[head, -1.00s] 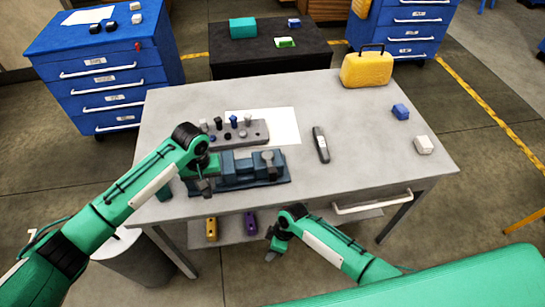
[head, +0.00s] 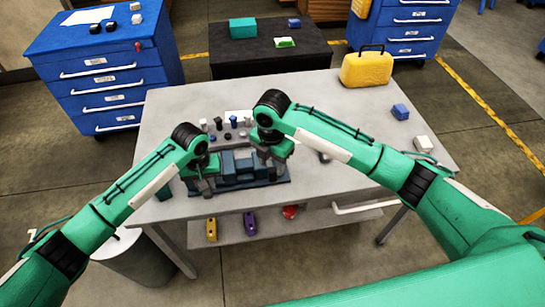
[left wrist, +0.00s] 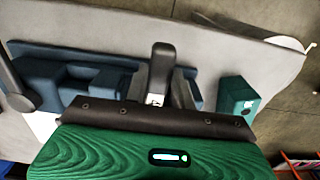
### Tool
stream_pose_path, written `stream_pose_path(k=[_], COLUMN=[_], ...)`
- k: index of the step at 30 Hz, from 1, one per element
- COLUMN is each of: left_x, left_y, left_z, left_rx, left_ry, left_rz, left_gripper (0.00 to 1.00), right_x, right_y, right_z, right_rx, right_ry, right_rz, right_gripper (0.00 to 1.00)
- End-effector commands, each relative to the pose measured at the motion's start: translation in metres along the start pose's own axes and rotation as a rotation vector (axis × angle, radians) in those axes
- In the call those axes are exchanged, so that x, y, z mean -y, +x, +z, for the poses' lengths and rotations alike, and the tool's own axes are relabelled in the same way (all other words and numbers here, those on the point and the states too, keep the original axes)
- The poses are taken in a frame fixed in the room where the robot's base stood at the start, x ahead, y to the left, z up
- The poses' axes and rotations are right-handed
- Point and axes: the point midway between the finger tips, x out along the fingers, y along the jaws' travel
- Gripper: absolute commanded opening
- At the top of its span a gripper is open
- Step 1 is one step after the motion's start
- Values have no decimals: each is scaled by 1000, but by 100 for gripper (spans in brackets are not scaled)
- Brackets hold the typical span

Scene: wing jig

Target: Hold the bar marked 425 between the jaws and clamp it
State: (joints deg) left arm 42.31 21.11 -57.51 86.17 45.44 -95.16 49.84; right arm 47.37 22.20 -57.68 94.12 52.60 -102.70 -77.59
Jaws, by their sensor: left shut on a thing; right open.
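The blue vise (head: 236,172) stands near the front left of the table and also shows in the left wrist view (left wrist: 100,78). My left gripper (head: 205,187) is at the vise's left end, shut on a grey bar (left wrist: 160,75). The bar has a small white label that I cannot read, and the gripper hides part of it. I cannot tell whether the bar touches the jaws. My right gripper (head: 272,161) is open over the vise's right end and hides the grey part there.
A grey rack (head: 212,136) with several small pegs stands behind the vise. A yellow case (head: 364,68), a blue block (head: 400,111) and a white block (head: 422,144) are on the right. A teal block (left wrist: 237,97) sits beside the vise. The table's middle right is clear.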

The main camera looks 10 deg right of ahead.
Motion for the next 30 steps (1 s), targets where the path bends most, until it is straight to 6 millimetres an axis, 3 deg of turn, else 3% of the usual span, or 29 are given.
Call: stream_pose_path(k=[5, 18, 28, 30], left_x=[0, 0, 0, 0], left_y=[-1, -1, -1, -1], left_z=[-1, -1, -1, -1], left_rx=[-2, -2, -2, -2], left_ry=[0, 0, 0, 0], left_rz=[1, 1, 1, 1], left_gripper=[0, 0, 0, 0], right_x=[-1, -2, -2, -2], right_y=[-3, 56, 60, 60], right_z=[8, 10, 10, 10], right_rx=[26, 25, 26, 26], right_ry=[-20, -21, -21, -20], right_rz=[1, 3, 3, 3], right_gripper=[47, 47, 47, 34])
